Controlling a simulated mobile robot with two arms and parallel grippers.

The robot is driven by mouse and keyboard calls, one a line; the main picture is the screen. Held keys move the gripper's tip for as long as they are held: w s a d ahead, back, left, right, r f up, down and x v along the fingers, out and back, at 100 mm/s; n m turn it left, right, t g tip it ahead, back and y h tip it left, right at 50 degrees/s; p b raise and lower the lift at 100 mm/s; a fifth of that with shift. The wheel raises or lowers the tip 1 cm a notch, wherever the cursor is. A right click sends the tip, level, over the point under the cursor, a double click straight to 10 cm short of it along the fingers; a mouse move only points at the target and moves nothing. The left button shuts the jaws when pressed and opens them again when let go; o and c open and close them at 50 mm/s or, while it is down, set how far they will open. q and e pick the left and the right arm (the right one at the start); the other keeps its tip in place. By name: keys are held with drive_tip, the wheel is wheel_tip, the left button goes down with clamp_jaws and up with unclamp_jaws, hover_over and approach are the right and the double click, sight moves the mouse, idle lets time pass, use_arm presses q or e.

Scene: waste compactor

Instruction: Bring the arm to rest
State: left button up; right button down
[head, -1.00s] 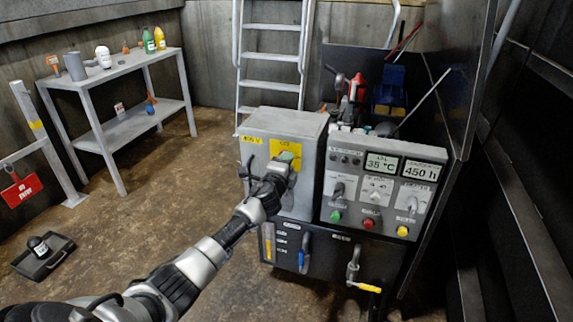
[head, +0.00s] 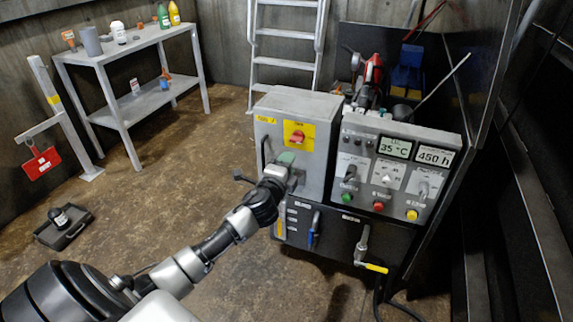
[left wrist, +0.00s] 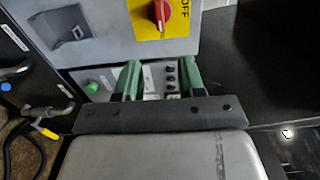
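My left arm reaches in from the lower left in the head view. My left gripper (head: 290,163) is in front of the grey switch box (head: 300,103), just below the red rotary switch (head: 297,137) on its yellow plate. In the left wrist view, its two green fingers (left wrist: 157,80) stand apart with nothing between them, so it is open. The red switch (left wrist: 160,13) shows above the fingers, clear of them, beside the word OFF. Whether the gripper touches the box cannot be told. My right gripper is in neither view.
A control panel (head: 392,172) with displays, knobs and coloured buttons is to the right of the box. A yellow-handled valve (head: 372,267) sticks out below it. A shelf table (head: 135,45), red-tagged post (head: 65,120) and black tray (head: 66,229) stand left. Open floor lies between.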

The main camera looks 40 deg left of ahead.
use_arm(q)
drive_tip(key=shift+s, duration=0.25)
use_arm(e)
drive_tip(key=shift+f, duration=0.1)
